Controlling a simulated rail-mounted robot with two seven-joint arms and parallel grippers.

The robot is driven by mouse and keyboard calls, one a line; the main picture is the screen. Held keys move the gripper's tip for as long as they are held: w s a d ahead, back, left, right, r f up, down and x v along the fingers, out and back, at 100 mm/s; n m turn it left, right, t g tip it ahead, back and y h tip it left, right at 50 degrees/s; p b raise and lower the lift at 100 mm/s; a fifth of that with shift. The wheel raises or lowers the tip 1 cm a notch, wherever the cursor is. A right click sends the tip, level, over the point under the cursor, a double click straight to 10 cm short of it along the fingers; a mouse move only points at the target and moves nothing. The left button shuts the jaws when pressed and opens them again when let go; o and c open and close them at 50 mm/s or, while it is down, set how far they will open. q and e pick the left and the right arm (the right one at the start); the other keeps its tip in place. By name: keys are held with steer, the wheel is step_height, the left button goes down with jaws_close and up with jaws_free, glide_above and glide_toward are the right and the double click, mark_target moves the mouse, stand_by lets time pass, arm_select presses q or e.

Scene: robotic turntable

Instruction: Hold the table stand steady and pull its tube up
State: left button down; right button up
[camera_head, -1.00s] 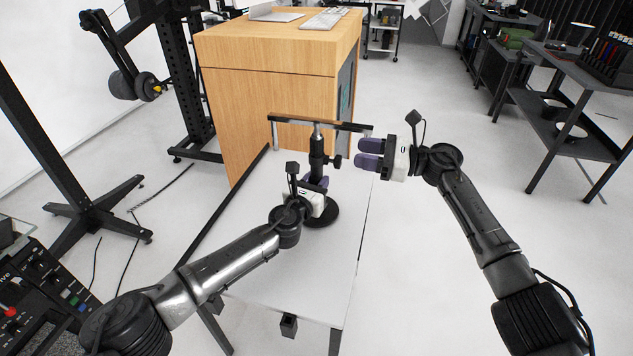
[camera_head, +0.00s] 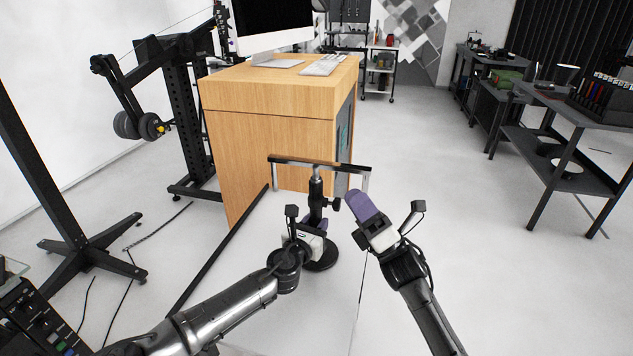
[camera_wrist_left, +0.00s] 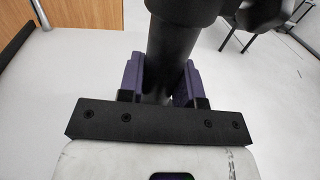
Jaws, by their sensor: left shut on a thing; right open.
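My left gripper (camera_head: 322,224) is shut on the lower column. In the left wrist view, its purple fingers flank the dark column (camera_wrist_left: 170,60). My right gripper (camera_head: 361,206) is open and empty, right of the column and knob, below the bar's right end, its purple fingers pointing up and left.
The white table (camera_head: 250,240) is mostly bare around the stand. A wooden cabinet (camera_head: 270,140) with a monitor (camera_head: 275,25) and keyboard (camera_head: 322,66) stands behind it. Dark shelves (camera_head: 560,165) stand far right, with open floor between.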

steer(key=d+r+m+t+h, duration=0.25)
steer(key=m+t+h, duration=0.2)
steer(key=m, duration=0.45)
steer(key=d+r+m+t+h, duration=0.1)
steer(key=r+m+t+h, duration=0.2)
steer(key=m+h, duration=0.35)
steer(key=m+g, duration=0.9)
steer(key=m, duration=0.7)
glide_toward(320, 184)
steer(key=shift+n+t+h, duration=0.25)
steer(key=shift+h, duration=0.05)
steer(key=x, duration=1.1)
steer(key=shift+a, duration=0.35)
jaws_close()
